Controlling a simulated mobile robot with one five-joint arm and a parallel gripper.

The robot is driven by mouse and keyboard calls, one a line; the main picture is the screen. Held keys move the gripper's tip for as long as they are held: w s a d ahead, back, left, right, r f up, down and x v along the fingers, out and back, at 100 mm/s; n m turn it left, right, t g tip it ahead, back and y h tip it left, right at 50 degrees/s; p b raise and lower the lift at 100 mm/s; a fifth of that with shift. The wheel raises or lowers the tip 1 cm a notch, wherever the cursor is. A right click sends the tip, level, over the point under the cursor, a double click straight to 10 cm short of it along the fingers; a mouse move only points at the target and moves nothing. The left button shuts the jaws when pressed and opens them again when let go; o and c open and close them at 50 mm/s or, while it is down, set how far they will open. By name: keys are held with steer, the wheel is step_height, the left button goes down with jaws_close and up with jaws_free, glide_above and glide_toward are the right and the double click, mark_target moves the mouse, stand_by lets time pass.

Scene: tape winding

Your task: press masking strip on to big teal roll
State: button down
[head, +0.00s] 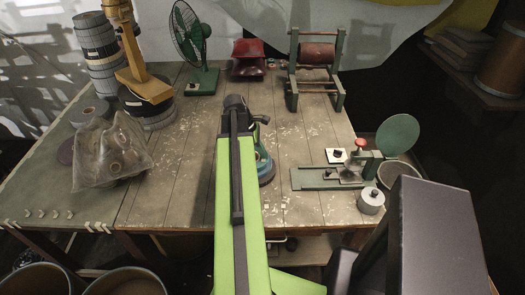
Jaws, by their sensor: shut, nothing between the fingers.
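A teal roll (264,163), which looks like the big teal roll, lies on the table just right of my green arm, which hides its left part. My gripper (262,120) is at the dark far end of the arm, above and beyond the roll in the picture. It is shut and empty; its fingertips are small and mostly hidden. Several pale strips (97,227) sit at the table's front left edge, and a few small pale pieces (275,206) lie near the front edge right of my arm. I cannot tell which is the masking strip.
A plastic-wrapped bundle (110,152), stacked dark rolls (150,112) and a green fan (194,45) stand left. A roller stand (317,75) is at the back right. A green dispenser-like device (330,178) and a metal cylinder (371,200) sit front right. The table's centre left is clear.

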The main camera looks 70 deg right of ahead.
stand_by(0.4)
steer(key=c, duration=1.6)
jaws_free()
steer(key=shift+c, duration=0.2)
steer(key=shift+o, duration=0.3)
steer(key=o, duration=0.3)
steer(key=shift+s, duration=0.1)
step_height(320, 180, up, 6)
steer(key=p, duration=0.6)
